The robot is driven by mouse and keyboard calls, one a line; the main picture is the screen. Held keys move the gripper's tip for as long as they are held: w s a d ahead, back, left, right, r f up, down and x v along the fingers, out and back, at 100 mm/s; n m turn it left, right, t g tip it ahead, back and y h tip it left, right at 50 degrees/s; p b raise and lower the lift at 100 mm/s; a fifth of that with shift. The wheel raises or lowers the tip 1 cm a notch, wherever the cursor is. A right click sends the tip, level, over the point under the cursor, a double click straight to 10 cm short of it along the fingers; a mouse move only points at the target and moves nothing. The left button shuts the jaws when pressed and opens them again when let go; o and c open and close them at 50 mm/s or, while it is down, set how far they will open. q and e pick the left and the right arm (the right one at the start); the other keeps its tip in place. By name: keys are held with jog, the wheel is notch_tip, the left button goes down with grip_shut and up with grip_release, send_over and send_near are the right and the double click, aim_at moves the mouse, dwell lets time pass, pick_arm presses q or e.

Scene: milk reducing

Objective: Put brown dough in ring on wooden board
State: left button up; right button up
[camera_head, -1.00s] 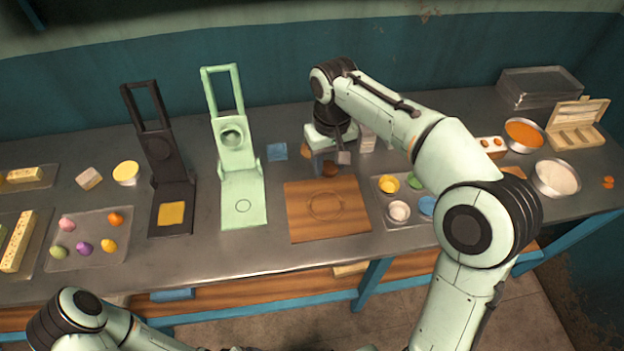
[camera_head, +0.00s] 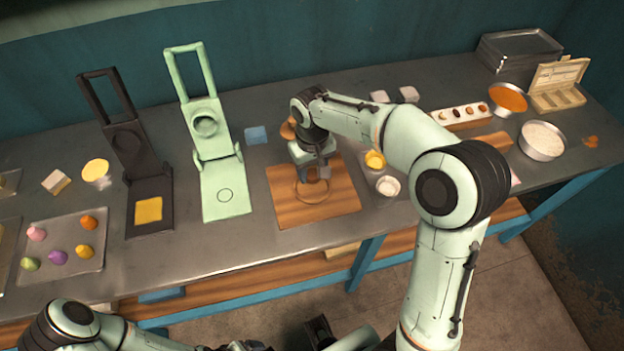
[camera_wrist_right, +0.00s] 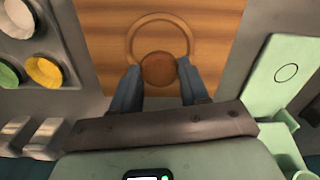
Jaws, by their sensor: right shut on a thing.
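My right gripper (camera_head: 318,178) is over the wooden board (camera_head: 340,200), with its fingers pointing down. In the right wrist view, the gripper (camera_wrist_right: 160,82) is shut on the round brown dough (camera_wrist_right: 158,69). The dough is between the two blue-grey fingertips. The ring (camera_wrist_right: 160,20) is a circular outline on the board. In that view the dough overlaps the ring's near edge and lies off its centre. I cannot tell whether the dough touches the board. In the head view the ring (camera_head: 312,201) shows partly under the gripper. My left arm shows at the bottom left; its gripper cannot be made out.
A green press (camera_head: 225,195) stands open left of the board, with a dark press (camera_head: 150,190) beyond it. A tray with a yellow cup (camera_head: 374,160) and a white cup (camera_head: 388,187) is at the board's right. A blue square (camera_head: 256,135) lies behind.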

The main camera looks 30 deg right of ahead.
aim_at(312, 173)
jog(key=shift+f, duration=2.2)
jog(key=shift+f, duration=0.1)
jog(key=o, duration=1.1)
jog(key=shift+b, duration=0.3)
jog(key=shift+r, duration=0.25)
notch_tip(312, 173, up, 12)
jog(key=shift+f+p, duration=0.1)
jog(key=shift+p, duration=0.8)
